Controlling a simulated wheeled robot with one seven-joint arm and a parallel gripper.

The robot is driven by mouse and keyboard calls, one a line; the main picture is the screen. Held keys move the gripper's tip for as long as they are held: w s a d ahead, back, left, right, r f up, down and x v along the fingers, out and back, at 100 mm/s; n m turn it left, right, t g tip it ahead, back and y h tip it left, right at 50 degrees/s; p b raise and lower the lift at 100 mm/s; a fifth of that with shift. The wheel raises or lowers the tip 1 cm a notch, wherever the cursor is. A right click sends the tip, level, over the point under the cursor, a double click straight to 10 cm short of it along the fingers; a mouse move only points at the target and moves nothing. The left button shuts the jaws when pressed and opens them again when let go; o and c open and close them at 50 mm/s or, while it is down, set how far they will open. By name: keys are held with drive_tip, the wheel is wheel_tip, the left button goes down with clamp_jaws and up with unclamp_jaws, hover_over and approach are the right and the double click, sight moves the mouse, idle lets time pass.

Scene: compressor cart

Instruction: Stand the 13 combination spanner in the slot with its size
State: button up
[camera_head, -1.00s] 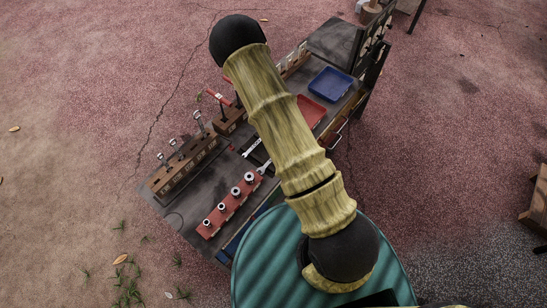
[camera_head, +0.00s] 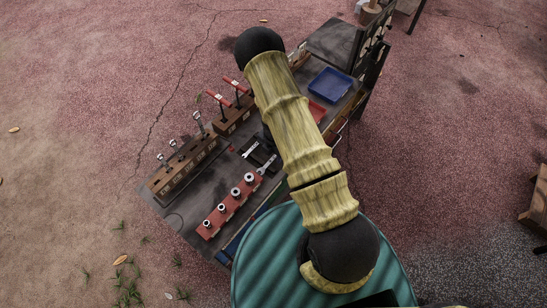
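A wooden rack (camera_head: 190,172) with pale labels on its front stands at the left of the cart top. Several metal tools, which look like spanners, stand upright in it, one of them (camera_head: 198,121) at its right part. Two spanners lie near the cart's middle: one (camera_head: 250,150) on a dark patch or tray, the other (camera_head: 267,164) just below it. Their size marks are too small to read, so I cannot tell which is the 13. My yellow and black arm crosses over the cart. My gripper is not visible; the arm hides part of the cart.
A red rail (camera_head: 229,207) with several sockets lies along the cart's near side. A wooden block (camera_head: 234,121) holds red-handled tools behind. A blue tray (camera_head: 330,84) and a partly hidden red tray (camera_head: 317,111) are to the right. Bare cart top (camera_head: 206,190) lies between rack and rail.

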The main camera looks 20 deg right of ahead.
sight(273, 157)
idle(0.4)
clamp_jaws()
drive_tip(key=shift+r, duration=0.15)
wheel_tip(273, 157, up, 10)
drive_tip(key=shift+p, duration=0.35)
idle(0.6)
